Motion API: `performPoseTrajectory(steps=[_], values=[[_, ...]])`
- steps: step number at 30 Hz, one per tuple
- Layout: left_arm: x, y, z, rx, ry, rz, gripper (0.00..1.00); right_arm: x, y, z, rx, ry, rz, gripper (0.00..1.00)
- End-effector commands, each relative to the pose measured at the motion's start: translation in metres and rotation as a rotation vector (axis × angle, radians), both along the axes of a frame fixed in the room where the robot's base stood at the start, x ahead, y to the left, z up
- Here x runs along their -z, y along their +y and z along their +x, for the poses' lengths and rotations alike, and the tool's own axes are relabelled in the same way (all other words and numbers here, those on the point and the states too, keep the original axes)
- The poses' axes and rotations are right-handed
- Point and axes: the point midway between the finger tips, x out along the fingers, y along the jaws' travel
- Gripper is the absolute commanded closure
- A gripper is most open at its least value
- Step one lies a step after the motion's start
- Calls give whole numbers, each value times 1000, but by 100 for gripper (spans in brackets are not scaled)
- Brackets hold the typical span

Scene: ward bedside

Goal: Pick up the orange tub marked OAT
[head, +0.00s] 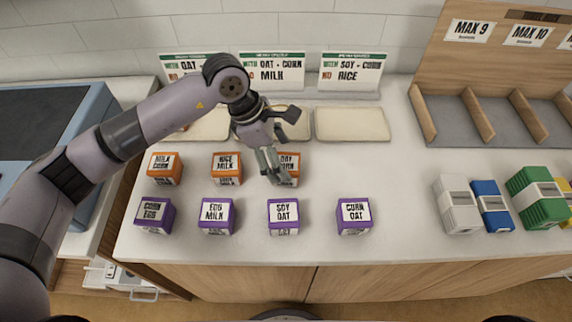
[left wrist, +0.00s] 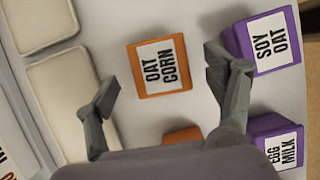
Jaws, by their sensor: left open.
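The orange tub marked OAT CORN (left wrist: 160,68) shows in the left wrist view, upright with its label on top. In the head view this orange tub (head: 291,166) is third in the orange row, partly hidden behind my left gripper. My left gripper (head: 284,146) is open and empty above it. In the left wrist view the gripper's fingers (left wrist: 162,75) are apart, one on each side of the tub's outline, and no contact shows. My right gripper is not in view.
Orange tubs marked MILK CORN (head: 164,168) and RICE MILK (head: 227,168) stand to the left. Purple tubs, including SOY OAT (head: 283,216), stand in front. Pale trays (head: 352,124) lie behind. A wooden divided rack (head: 487,122) and coloured boxes (head: 540,200) are right; the counter between is clear.

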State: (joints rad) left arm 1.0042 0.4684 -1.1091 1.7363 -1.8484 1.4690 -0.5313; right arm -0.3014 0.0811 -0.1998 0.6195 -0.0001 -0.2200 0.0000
Motion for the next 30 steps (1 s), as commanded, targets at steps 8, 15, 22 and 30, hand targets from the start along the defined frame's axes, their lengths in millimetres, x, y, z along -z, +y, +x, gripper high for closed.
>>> performPoseTrajectory(steps=[8, 15, 22, 30], values=[[36, -11, -1, 1, 5, 0, 23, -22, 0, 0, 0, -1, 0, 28], [42, -13, -1, 2, 1, 1, 23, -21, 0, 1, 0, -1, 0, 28], [42, -13, -1, 1, 2, 0, 35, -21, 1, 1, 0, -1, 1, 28], [42, -13, -1, 1, 2, 0, 53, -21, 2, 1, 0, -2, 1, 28]])
